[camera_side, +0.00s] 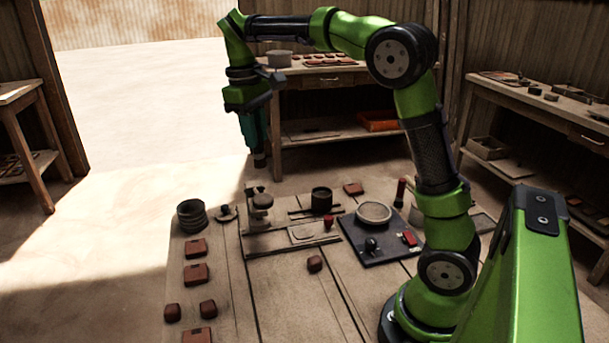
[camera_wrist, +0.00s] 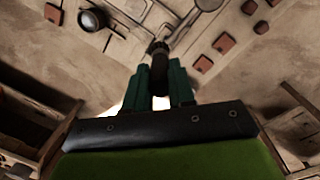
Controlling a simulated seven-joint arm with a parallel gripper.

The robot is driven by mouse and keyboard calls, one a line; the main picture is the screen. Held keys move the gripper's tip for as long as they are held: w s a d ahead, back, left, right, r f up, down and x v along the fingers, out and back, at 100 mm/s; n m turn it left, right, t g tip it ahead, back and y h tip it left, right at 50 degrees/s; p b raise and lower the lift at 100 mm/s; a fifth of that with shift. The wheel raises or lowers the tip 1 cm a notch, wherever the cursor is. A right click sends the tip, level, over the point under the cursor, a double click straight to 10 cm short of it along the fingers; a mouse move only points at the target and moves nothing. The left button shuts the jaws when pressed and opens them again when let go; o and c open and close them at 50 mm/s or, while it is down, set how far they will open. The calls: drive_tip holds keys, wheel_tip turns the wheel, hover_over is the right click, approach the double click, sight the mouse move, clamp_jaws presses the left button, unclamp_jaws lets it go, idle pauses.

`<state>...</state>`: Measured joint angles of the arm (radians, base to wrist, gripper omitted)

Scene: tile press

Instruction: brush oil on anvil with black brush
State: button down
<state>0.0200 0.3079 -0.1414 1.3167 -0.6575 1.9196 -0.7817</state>
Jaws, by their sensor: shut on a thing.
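My gripper (camera_side: 252,133) is high above the far side of the work table, shut on the black brush (camera_side: 259,160), which hangs with its tip down. In the wrist view the brush (camera_wrist: 160,66) shows between the green fingers (camera_wrist: 160,88). Below stands a small metal stand with a round top (camera_side: 262,201), seemingly the press; I cannot tell for sure which part is the anvil. The brush is well apart from it. A dark round pot (camera_side: 322,199) stands to its right and shows in the wrist view (camera_wrist: 91,19); its contents are unclear.
A ribbed dark pot (camera_side: 191,216) stands at the table's far left, with several brown tiles (camera_side: 196,247) in front. A pale round dish (camera_side: 374,213) sits on a dark plate (camera_side: 380,243) at right. Side benches line the walls. The air around my gripper is clear.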

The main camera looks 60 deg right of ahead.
drive_tip(key=s+d+g+h, duration=0.1)
drive_tip(key=s+d, duration=0.1)
drive_tip(key=d, duration=0.8)
drive_tip(key=s+d+g, duration=0.1)
drive_tip(key=s+d, duration=0.1)
drive_tip(key=d, duration=0.8)
drive_tip(key=shift+h, duration=0.5)
drive_tip(key=shift+a+f, duration=0.15)
drive_tip(key=shift+f, duration=2.65)
drive_tip(key=shift+a+f, duration=0.2)
drive_tip(key=shift+f, duration=2.65)
drive_tip(key=shift+a+f, duration=0.15)
drive_tip(key=shift+f, duration=2.65)
drive_tip(key=shift+f, duration=0.7)
wheel_tip(320, 180, up, 7)
drive_tip(key=shift+r, duration=0.1)
